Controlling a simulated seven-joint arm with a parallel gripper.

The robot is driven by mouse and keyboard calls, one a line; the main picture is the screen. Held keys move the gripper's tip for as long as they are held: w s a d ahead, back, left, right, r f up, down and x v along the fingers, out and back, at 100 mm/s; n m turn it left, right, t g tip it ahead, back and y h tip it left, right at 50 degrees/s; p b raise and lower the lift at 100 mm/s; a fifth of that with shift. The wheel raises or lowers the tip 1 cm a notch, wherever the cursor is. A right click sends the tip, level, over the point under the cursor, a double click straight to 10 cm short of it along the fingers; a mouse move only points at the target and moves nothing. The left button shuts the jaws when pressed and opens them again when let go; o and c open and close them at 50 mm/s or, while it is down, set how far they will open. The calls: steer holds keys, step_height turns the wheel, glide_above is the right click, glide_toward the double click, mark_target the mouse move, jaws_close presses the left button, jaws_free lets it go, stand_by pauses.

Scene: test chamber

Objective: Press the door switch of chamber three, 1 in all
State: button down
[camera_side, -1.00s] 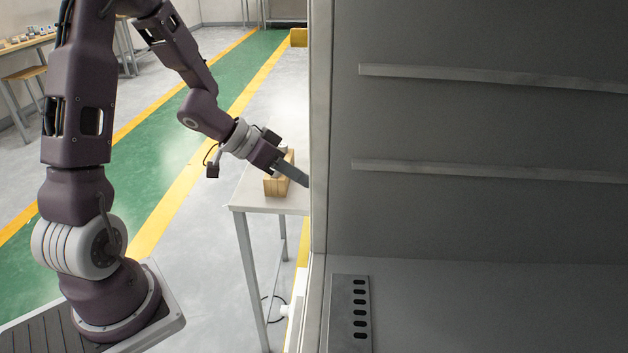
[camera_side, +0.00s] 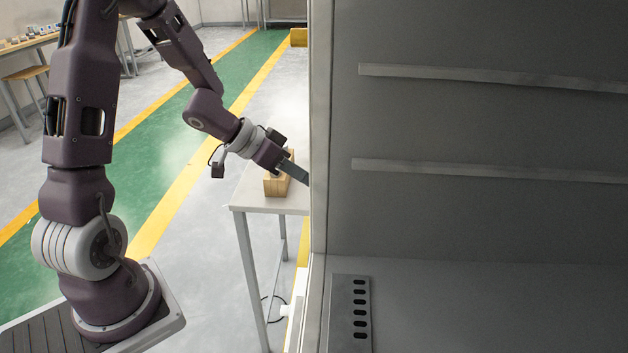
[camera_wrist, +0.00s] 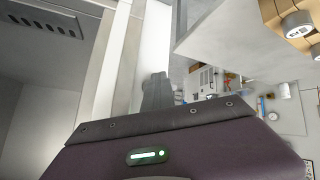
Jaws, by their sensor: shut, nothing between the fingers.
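The chamber (camera_side: 480,215) fills the right of the side view, its grey interior facing the camera. My gripper (camera_side: 303,177) is at its left front edge, fingers shut and empty, tips hidden behind that edge. In the wrist view my shut fingers (camera_wrist: 157,80) point at the pale front frame (camera_wrist: 118,60) of the chamber and a white strip (camera_wrist: 154,45) beside it. I cannot tell whether the tips touch it. No door switch can be made out in either view, and no chamber number shows.
A small table (camera_side: 240,202) with a wooden block (camera_side: 277,186) stands close behind my gripper. In the wrist view a wooden holder with round-topped items (camera_wrist: 297,22) is at upper right. A slotted metal strip (camera_side: 341,315) lies on the chamber floor.

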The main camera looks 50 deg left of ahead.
steer(key=shift+a, duration=0.1)
steer(key=shift+s+a, duration=0.75)
steer(key=shift+s, duration=0.1)
steer(key=s+a, duration=0.3)
steer(key=shift+s+a, duration=0.3)
stand_by(0.4)
